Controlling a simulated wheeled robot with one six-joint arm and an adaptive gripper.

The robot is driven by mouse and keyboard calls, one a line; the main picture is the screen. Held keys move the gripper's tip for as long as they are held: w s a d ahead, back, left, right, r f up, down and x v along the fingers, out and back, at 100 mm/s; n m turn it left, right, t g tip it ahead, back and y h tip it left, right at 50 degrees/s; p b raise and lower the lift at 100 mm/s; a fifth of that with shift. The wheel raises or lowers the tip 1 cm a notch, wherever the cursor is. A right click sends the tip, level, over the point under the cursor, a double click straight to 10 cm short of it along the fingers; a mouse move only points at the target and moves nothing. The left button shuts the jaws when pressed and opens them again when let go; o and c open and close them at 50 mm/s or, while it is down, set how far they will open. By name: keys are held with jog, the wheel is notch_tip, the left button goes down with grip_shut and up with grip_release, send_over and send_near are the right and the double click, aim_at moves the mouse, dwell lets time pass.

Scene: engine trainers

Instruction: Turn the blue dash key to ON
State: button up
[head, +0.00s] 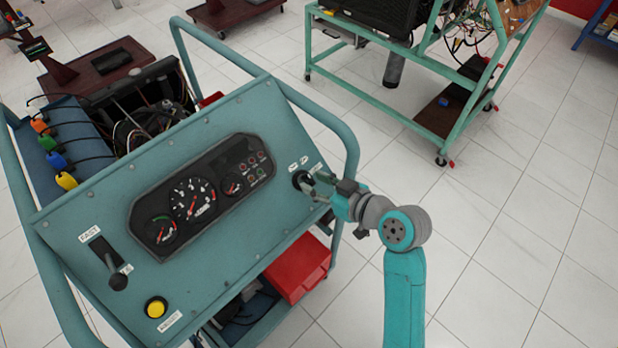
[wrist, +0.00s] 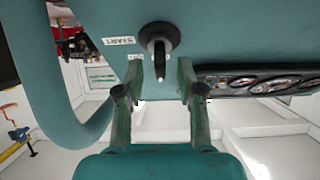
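The dash key switch (head: 301,181) is at the right end of the teal dash panel (head: 240,118), beside small white labels. In the wrist view, it shows as a dark round switch (wrist: 158,36) with a stem pointing towards me; it looks black, and I see no clear blue on it. My gripper (head: 318,186) is at the panel's right edge, close to the switch. In the wrist view, my gripper (wrist: 159,72) is open, with a finger on each side of the stem's end and visible gaps. I cannot tell the key's turned position.
A gauge cluster (head: 203,193), a throttle lever (head: 108,262) and a yellow button (head: 156,307) are on the panel. A teal tube frame (head: 345,140) curves around the panel's right side near my gripper. A red box (head: 298,268) lies below. Tiled floor is free at right.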

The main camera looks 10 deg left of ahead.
aim_at(312, 182)
jog(key=shift+x, duration=1.5)
grip_shut()
jog(key=shift+m, duration=0.4)
jog(key=m+h, duration=0.1)
jog(key=m, duration=0.1)
jog(key=m+t, duration=0.1)
jog(key=m, duration=0.1)
jog(key=shift+t+h, duration=0.3)
jog(key=shift+h, duration=0.1)
jog(key=shift+m+t+h, duration=0.2)
jog(key=shift+m+h, duration=0.35)
jog(key=shift+m, duration=0.8)
jog(key=shift+m+t+h, duration=0.2)
jog(key=shift+m+h, duration=0.35)
jog(key=shift+m, duration=0.8)
